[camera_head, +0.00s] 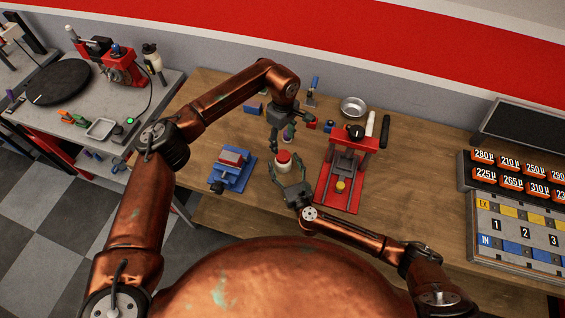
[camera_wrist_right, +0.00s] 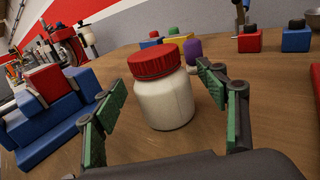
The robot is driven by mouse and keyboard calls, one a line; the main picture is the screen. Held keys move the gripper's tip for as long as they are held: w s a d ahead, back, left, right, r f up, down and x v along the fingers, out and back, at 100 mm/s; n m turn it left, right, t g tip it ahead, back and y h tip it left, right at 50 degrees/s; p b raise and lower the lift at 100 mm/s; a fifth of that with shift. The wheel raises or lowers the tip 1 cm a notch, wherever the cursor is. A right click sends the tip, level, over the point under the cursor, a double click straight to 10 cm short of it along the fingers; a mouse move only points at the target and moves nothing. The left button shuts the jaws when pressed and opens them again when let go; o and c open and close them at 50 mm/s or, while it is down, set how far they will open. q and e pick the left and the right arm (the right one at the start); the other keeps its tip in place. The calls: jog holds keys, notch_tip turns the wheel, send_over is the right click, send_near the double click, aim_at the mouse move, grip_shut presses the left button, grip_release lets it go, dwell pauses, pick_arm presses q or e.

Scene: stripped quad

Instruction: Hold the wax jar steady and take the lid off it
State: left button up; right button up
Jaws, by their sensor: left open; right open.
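The wax jar (camera_wrist_right: 166,100) is a cream-white jar standing upright on the wooden table, with a ribbed red lid (camera_wrist_right: 155,62) on top. In the head view the jar's red lid (camera_head: 284,156) shows near the middle of the table. My right gripper (camera_head: 289,176) is open, and its green-padded fingers (camera_wrist_right: 158,95) stand on both sides of the jar, with gaps visible in the wrist view. My left gripper (camera_head: 281,134) is open, pointing down just behind the jar in the head view. It appears empty.
A blue vise (camera_head: 233,172) with a red block sits left of the jar. A red press (camera_head: 345,165) stands close on the right. Several small coloured bottles (camera_wrist_right: 250,38) stand behind. A metal bowl (camera_head: 353,107) is at the back. Bare table (camera_head: 415,165) lies right of the press.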

pick_arm(q)
jog(key=shift+s+d+r, duration=0.1)
jog(key=shift+s, duration=0.05)
pick_arm(e)
jog(key=shift+w+a, duration=0.1)
jog(key=shift+w, duration=0.3)
jog(key=shift+w, duration=0.1)
jog(key=shift+c, duration=0.4)
